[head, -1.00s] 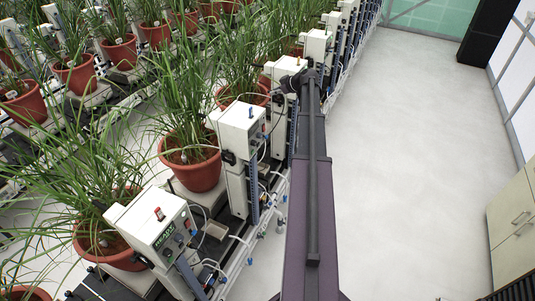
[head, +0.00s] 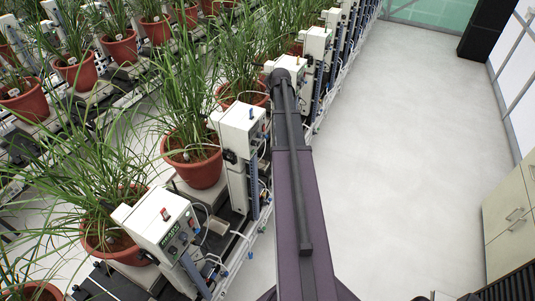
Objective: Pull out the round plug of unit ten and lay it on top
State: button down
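White control units stand on posts in a row beside potted plants. The nearest white unit (head: 146,220) has a small red piece (head: 165,214) on top and a green display on its front. The second white unit (head: 238,127) has a small blue piece on top. A third white unit (head: 290,64) is partly covered by the far end of my arm. I cannot read which unit is ten, and I cannot make out a round plug. My arm reaches forward along the row; my gripper is hidden beyond or below its far end.
Red pots with tall grassy plants (head: 192,165) line the left side of the row, with leaves hanging near the units. White tubes run along the row's base. The pale floor (head: 400,150) on the right is clear, up to a beige cabinet (head: 510,215).

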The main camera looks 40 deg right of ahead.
jog(key=shift+a+r+g+h, duration=1.05)
jog(key=shift+a+h, duration=0.15)
jog(key=shift+h, duration=1.1)
notch_tip(320, 180, up, 2)
jog(key=g+h, duration=0.2)
jog(key=h, duration=0.1)
send_over(238, 110)
jog(key=shift+t, duration=0.25)
notch_tip(238, 110, down, 8)
jog(key=b, duration=0.9)
jog(key=c, duration=0.5)
grip_release()
jog(key=shift+r, duration=0.1)
